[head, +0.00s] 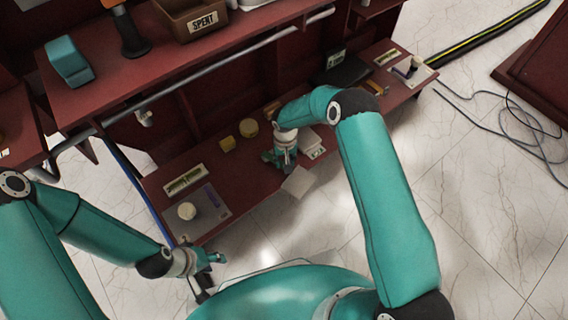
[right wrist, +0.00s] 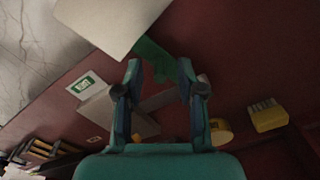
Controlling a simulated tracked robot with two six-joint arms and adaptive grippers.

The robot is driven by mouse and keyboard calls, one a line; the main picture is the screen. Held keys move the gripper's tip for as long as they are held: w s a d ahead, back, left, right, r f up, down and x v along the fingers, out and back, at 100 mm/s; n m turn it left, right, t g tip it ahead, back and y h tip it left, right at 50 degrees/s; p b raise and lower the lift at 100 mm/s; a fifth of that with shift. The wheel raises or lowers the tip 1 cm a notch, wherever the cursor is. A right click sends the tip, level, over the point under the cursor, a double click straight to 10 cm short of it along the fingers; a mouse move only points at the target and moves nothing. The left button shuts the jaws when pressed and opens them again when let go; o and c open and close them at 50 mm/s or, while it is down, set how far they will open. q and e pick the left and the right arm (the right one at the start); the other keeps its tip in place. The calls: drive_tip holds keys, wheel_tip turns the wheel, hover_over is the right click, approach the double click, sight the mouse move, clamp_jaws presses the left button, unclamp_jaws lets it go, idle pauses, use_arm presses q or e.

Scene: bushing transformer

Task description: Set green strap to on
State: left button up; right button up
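A flat green piece, which looks like the green strap (right wrist: 152,56), lies on the dark red bench top in the right wrist view, partly under a pale flat panel (right wrist: 105,20). My right gripper (right wrist: 158,76) is open and empty, with its two fingers apart on either side of the green piece's near end. I cannot tell whether they touch it. In the head view my right gripper (head: 274,158) is over the lower bench, and the strap cannot be made out there. My left gripper (head: 212,274) is low at the left, its fingers apart and empty, away from the bench.
A pale box with a green label (right wrist: 87,85) sits beside the right gripper. A yellow block (head: 228,144) and a yellow round piece (head: 249,128) stand on the lower bench (head: 235,185). A brown SPENT bin (head: 190,18) is on the upper shelf. Cables (head: 530,125) lie on the floor at right.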

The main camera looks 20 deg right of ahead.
drive_tip(key=shift+f, duration=0.45)
clamp_jaws()
